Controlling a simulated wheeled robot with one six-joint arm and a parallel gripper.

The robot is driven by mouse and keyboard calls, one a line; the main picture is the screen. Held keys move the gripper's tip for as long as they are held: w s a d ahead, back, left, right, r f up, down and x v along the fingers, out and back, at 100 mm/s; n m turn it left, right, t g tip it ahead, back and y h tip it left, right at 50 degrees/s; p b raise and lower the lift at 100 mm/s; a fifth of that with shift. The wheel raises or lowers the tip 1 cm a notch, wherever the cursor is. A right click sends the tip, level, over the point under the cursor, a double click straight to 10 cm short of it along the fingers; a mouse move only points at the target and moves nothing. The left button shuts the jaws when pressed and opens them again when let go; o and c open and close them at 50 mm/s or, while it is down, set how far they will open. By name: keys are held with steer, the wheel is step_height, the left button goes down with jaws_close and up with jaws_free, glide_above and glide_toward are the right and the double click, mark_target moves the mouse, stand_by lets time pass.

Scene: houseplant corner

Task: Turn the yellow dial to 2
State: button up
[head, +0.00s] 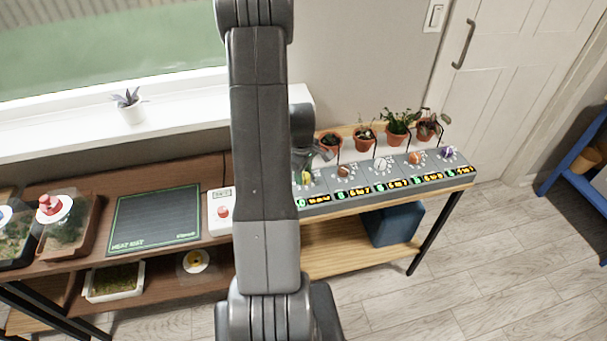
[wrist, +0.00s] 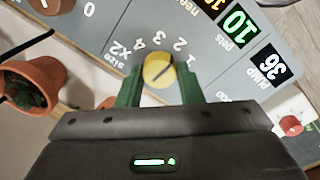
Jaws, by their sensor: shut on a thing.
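The yellow dial (wrist: 158,70) is on the grey panel, with the printed numbers 4, 3, 2 and 1 around its far side. A dark line on its face seems to slant up and right, roughly toward 2; I cannot tell the exact setting. My gripper (wrist: 160,80) has its green fingers on either side of the dial and is shut on it. In the head view, the yellow dial (head: 307,177) shows at the panel's left end, partly hidden by my gripper and arm.
Several potted plants, one a terracotta pot (wrist: 35,85), stand behind the panel. Other dials, such as an orange dial (head: 414,158), line the panel to the right. A white box with a red button (head: 223,212) and a heat mat (head: 155,220) lie to the left.

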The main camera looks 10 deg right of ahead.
steer(key=shift+n, duration=0.3)
steer(key=o, duration=1)
steer(key=shift+c, duration=0.2)
steer(key=shift+r, duration=0.1)
step_height(320, 180, up, 14)
steer(key=shift+s+a+b, duration=0.3)
steer(key=shift+b, duration=0.1)
steer(key=shift+f, duration=0.35)
steer(key=f, duration=1.3)
steer(key=shift+w+d+f+p, duration=0.25)
steer(key=shift+w+d+p, duration=0.05)
